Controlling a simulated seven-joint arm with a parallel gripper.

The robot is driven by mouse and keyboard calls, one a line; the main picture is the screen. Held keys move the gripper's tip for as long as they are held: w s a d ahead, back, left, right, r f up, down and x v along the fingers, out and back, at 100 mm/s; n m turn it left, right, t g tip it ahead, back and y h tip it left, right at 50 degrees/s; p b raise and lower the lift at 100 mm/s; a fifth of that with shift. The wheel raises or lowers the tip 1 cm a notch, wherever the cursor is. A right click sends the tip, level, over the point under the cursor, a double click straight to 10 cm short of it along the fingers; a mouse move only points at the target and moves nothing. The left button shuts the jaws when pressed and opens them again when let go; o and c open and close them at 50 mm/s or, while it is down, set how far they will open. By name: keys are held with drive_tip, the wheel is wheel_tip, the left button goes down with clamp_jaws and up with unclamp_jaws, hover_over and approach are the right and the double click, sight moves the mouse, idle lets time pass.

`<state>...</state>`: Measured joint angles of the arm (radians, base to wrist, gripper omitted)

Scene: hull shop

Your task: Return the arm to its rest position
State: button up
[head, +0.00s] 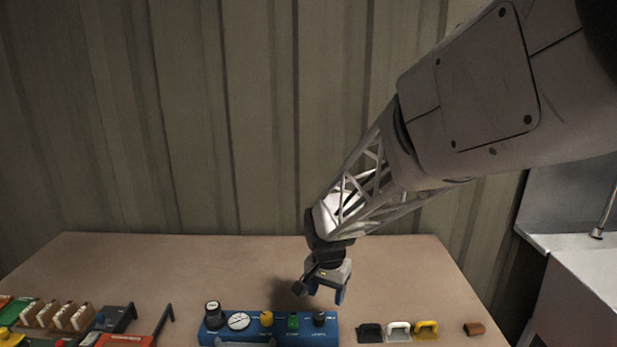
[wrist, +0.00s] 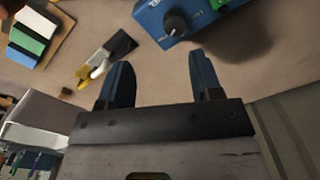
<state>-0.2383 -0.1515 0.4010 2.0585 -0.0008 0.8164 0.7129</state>
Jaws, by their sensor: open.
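My gripper (head: 322,293) is open and empty, with its blue-tipped fingers pointing down above the tabletop (head: 190,265). It hangs behind the right part of a blue control panel (head: 222,335), clear of it as far as I can tell. In the wrist view the two blue fingers of my gripper (wrist: 162,64) are spread apart, with only bare tabletop between them. A corner of the blue panel (wrist: 150,18) with a black knob shows beyond them. My arm reaches down from the upper right in the head view.
Black (head: 370,334), white (head: 398,332) and yellow (head: 427,330) clips lie right of the panel, near a small brown piece (head: 474,328). Racked parts (head: 58,316) and a red item (head: 125,340) crowd the front left. A corrugated wall (head: 190,120) stands behind; the table's back is clear.

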drive_tip(key=s+d+r+n, duration=0.1)
drive_tip(key=s+d+r, duration=0.3)
drive_tip(key=s, duration=0.5)
drive_tip(key=s+d+r+n+t, duration=0.1)
drive_tip(key=s+d+r, duration=0.3)
drive_tip(key=s, duration=0.4)
drive_tip(key=s+d+r+n+t, duration=0.1)
drive_tip(key=s+d+r+n, duration=0.2)
drive_tip(key=s+d, duration=0.3)
drive_tip(key=shift+s+r, duration=0.8)
drive_tip(key=shift+s, duration=1.05)
